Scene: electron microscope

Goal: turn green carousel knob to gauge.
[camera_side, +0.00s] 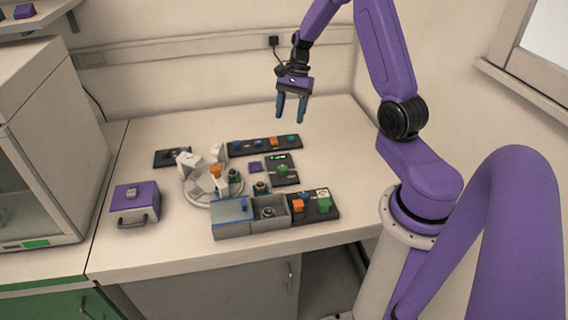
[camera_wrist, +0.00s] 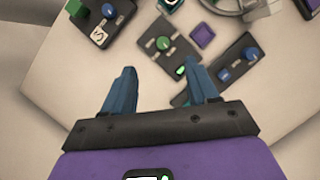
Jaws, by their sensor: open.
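A green knob (camera_side: 282,169) sits on a small dark panel with a lit green display (camera_side: 278,157), right of the round white carousel (camera_side: 211,200). The knob (camera_wrist: 162,43) also shows in the wrist view, ahead of my fingertips. Another dark panel at the front right carries an orange block, a green block (camera_side: 324,204) and a small white dial (camera_side: 322,193). I cannot tell which mark on the knob's panel is the gauge position. My gripper (camera_side: 291,112) is open and empty, high above the back of the table. In the wrist view my gripper (camera_wrist: 160,82) has its blue fingers spread.
A grey bin (camera_side: 248,229) stands at the front, with a purple box (camera_side: 135,204) to the left. White and orange blocks stand on the carousel. The table's right side is clear.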

